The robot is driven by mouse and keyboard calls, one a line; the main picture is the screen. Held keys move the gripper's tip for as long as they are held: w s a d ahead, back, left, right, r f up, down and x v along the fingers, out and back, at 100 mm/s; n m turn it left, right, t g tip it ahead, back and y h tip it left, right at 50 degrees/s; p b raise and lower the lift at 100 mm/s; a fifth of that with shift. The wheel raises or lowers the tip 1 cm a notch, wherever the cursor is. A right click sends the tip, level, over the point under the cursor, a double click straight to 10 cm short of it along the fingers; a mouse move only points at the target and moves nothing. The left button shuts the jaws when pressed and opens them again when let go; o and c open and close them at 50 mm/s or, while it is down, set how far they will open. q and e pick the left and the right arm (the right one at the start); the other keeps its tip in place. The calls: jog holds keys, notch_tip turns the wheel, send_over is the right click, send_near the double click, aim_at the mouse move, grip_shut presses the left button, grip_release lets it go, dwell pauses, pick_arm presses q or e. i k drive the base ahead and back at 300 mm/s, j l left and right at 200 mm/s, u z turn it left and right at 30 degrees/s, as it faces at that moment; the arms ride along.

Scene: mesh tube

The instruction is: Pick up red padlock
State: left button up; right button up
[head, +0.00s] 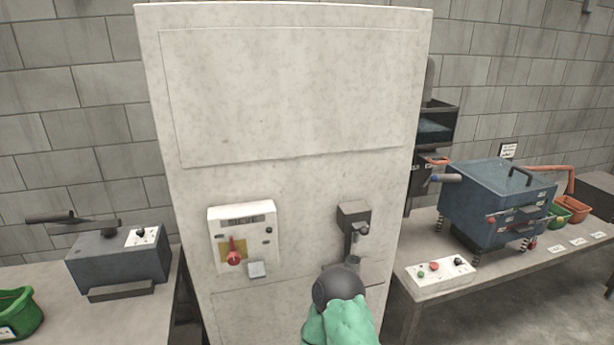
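A small red object (233,258), which looks like the red padlock, sits low on the yellow plate of the white "SIEVE" control panel (240,222). A red handle stands just above it, and I cannot tell exactly how the two join. An arm of mine, which looks like the right one, comes up from the bottom edge, with green and dark grey links. It is to the right of the panel and apart from the red object. Its gripper is largely hidden behind its own wrist, so its fingers cannot be made out. My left gripper is not in view.
The panel is on a tall pale cabinet (290,100). A dark bracket-like fixture (353,213) shows on its right side. A left table holds a blue-grey machine (118,265) and a green bin (18,312). A right table holds a blue machine (495,200) and a button box (440,274).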

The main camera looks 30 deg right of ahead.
aim_at(531, 246)
jog(key=z, duration=2.55)
jog(key=i+l+z, duration=0.35)
jog(key=i, duration=0.6)
jog(key=i+z, duration=0.3)
jog(key=i, duration=0.65)
jog(key=i+u, duration=0.4)
jog(key=i+l+u, duration=0.6)
jog(key=i+u, duration=0.15)
